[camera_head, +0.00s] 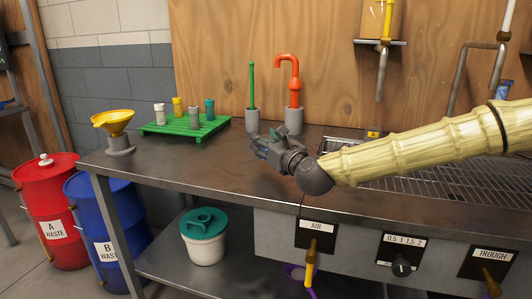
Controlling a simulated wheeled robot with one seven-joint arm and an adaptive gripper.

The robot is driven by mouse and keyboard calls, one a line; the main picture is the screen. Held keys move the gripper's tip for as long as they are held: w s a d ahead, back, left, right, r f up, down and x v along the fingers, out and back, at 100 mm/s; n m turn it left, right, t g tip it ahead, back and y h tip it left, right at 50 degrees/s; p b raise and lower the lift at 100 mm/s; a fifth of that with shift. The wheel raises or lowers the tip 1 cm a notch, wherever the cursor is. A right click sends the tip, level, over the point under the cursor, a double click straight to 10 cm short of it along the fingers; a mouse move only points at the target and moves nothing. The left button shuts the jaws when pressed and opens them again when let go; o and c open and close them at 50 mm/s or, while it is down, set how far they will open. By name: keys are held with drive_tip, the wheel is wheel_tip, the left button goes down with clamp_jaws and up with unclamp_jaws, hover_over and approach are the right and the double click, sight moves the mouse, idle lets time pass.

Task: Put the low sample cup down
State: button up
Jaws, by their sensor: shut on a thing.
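My gripper (262,147) is above the middle of the steel bench, at the end of my arm reaching in from the right. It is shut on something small. I take this for the low sample cup, but the fingers hide it almost entirely and its shape and tilt cannot be told. The green rack (184,131) stands on the bench to the left of my gripper. It holds several small capped containers, among them a yellow-topped one (177,106), a teal-topped one (209,107) and a pale one (159,113).
Behind my gripper stand grey holders with a green rod (252,83) and an orange hooked pipe (294,80). A yellow funnel (114,121) is at the bench's left end. A grated trough (445,187) lies at right. The bench (190,168) is clear in front of the rack.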

drive_tip(key=shift+f+b, duration=0.3)
drive_tip(key=shift+f, duration=1.25)
drive_tip(key=shift+f, duration=0.2)
drive_tip(key=o, duration=1.1)
drive_tip(key=shift+r, duration=0.1)
drive_tip(key=shift+r, duration=0.1)
drive_tip(key=p+v, duration=0.1)
drive_tip(key=v, duration=1.1)
